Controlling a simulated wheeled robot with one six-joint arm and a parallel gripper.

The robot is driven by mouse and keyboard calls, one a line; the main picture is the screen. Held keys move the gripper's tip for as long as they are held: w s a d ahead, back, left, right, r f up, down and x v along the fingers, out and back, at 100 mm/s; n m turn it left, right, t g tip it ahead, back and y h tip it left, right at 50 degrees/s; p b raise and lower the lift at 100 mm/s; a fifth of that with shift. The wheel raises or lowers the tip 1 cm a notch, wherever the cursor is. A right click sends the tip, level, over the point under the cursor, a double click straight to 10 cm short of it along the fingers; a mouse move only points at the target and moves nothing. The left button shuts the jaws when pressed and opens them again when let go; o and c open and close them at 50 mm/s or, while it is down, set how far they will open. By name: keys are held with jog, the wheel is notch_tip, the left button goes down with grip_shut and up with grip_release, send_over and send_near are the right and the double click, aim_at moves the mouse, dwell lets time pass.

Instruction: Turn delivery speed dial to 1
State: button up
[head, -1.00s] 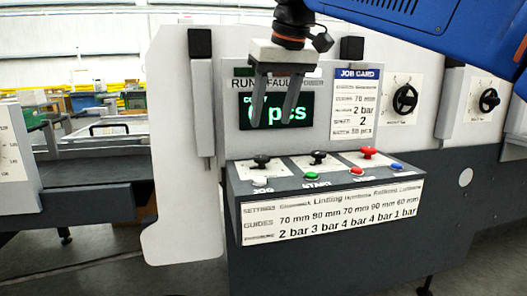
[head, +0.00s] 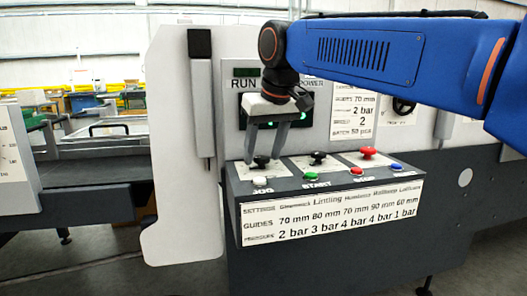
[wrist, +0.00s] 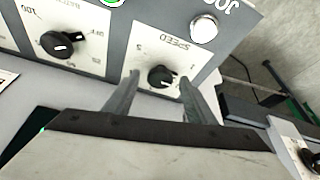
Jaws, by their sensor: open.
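The speed dial (wrist: 161,78) is a round black knob on a white plate printed "SPEED". The number it points at is too small to read surely. In the head view it is the leftmost black knob (head: 262,162) on the sloped panel. My gripper (head: 262,158) is open and reaches down over this knob, one finger on either side. In the wrist view my gripper (wrist: 159,77) has its two fingertips left and right of the dial, with a visible gap on each side. Nothing is held.
The white JOG button (head: 262,181) sits just in front of the dial. A green START button (head: 310,176), a second black dial (head: 318,158) and a red knob (head: 367,153) lie to the right. The job card (head: 352,115) is partly covered by my arm. A tall upright guard (head: 202,105) stands left.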

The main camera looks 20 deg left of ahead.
jog(key=shift+c, duration=0.3)
jog(key=c, duration=1)
jog(key=shift+o, duration=0.2)
jog(key=shift+w+d+n+g+y, duration=0.1)
jog(key=shift+n+g+y, duration=0.3)
jog(key=shift+n, duration=1.15)
jog(key=shift+w+d+n+g+y, duration=0.15)
jog(key=shift+n+g, duration=0.45)
jog(key=shift+n, duration=0.95)
jog(key=shift+a, duration=0.1)
jog(key=o, duration=1)
jog(key=shift+r, duration=0.1)
